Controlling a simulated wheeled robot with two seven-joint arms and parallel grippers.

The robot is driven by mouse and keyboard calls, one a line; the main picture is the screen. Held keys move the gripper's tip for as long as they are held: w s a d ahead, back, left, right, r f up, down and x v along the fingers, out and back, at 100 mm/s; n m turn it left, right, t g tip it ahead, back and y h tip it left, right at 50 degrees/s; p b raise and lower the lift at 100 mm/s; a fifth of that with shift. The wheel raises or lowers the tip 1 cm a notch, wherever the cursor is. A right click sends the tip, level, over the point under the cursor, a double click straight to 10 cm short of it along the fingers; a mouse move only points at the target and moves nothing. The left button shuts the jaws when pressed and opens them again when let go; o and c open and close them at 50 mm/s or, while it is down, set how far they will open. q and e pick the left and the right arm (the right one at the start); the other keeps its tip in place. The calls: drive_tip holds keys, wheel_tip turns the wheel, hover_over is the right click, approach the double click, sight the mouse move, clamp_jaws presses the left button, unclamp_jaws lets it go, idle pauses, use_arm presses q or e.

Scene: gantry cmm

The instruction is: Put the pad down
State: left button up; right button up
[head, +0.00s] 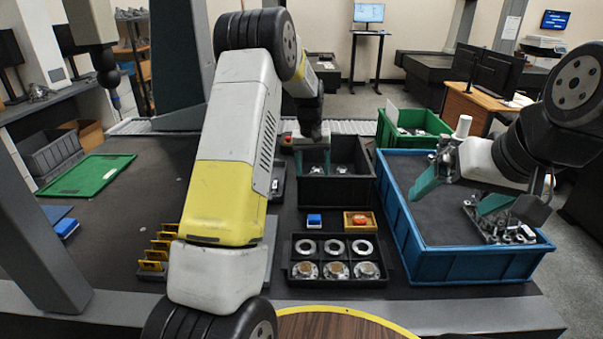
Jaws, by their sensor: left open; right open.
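I cannot tell for sure which thing is the pad. A small blue block (314,220) sits on the dark table, and right of it an orange-red piece (360,220) lies in a small yellow tray (347,226). My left gripper (313,168) points down over the black bin (349,187), its teal fingers apart; nothing shows between them. My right gripper (452,204) is over the blue crate (462,265), its teal fingers spread wide and empty. My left arm hides part of the table.
A black divided tray (337,283) holds rings and round metal parts. Metal parts (513,233) lie in the blue crate's right side. A green bin (389,135) stands behind.

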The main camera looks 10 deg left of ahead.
use_arm(q)
drive_tip(key=s+r+m+t+h, duration=0.1)
drive_tip(key=s+r+t, duration=0.2)
drive_tip(key=s+r, duration=1.4)
drive_tip(key=s+r+m+t, duration=0.1)
drive_tip(key=s+r+t, duration=0.1)
drive_tip(key=s, duration=1.7)
drive_tip(key=shift+s+d+m+h, duration=0.2)
drive_tip(key=shift+d+m+h, duration=0.1)
drive_tip(key=shift+d, duration=0.15)
drive_tip(key=shift+o, duration=0.5)
drive_tip(key=shift+r, duration=0.15)
